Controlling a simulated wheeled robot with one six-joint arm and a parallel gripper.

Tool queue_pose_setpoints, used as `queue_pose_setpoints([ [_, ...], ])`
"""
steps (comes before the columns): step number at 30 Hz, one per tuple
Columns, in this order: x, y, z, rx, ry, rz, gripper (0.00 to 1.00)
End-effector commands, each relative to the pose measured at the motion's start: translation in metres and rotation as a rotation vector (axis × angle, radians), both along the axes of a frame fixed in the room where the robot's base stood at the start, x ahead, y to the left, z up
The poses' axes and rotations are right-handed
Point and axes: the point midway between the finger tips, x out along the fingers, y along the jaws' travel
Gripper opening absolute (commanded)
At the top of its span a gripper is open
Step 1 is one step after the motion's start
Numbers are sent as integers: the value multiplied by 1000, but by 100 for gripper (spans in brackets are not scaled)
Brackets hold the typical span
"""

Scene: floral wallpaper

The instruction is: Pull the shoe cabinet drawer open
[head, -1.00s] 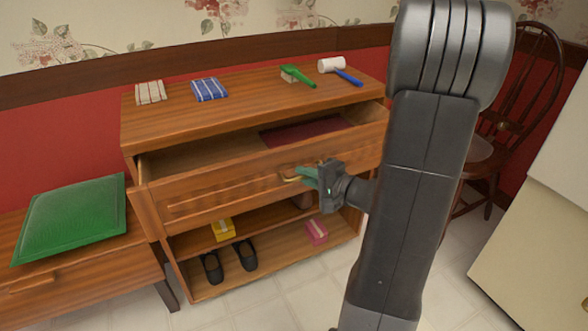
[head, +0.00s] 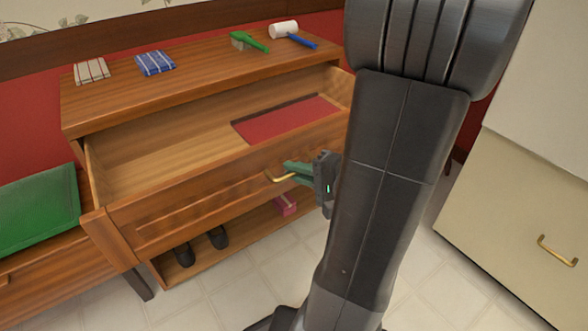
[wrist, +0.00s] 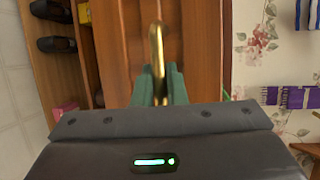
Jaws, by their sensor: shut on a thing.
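The wooden shoe cabinet (head: 185,88) stands against the red wall. Its wide drawer (head: 190,205) is pulled well out, and a flat red piece (head: 290,120) lies inside on the right. My gripper (head: 288,174) is shut on the brass drawer handle (head: 277,178) at the drawer front. In the wrist view the green fingers (wrist: 158,88) close around the brass handle (wrist: 156,45). My arm covers the cabinet's right end in the head view.
Black shoes (head: 218,237) and a pink box (head: 286,205) are on the lower shelf. A bench with a green cushion (head: 38,210) stands at left, a cream cabinet (head: 510,210) at right.

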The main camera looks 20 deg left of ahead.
Motion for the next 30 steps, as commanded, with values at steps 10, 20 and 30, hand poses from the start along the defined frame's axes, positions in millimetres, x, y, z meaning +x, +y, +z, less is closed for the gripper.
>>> queue_pose_setpoints([
  [10,0,0,0,-1,0,0,33],
  [20,0,-3,1,-1,0,-2,33],
  [30,-11,-40,9,-1,-1,-6,33],
])
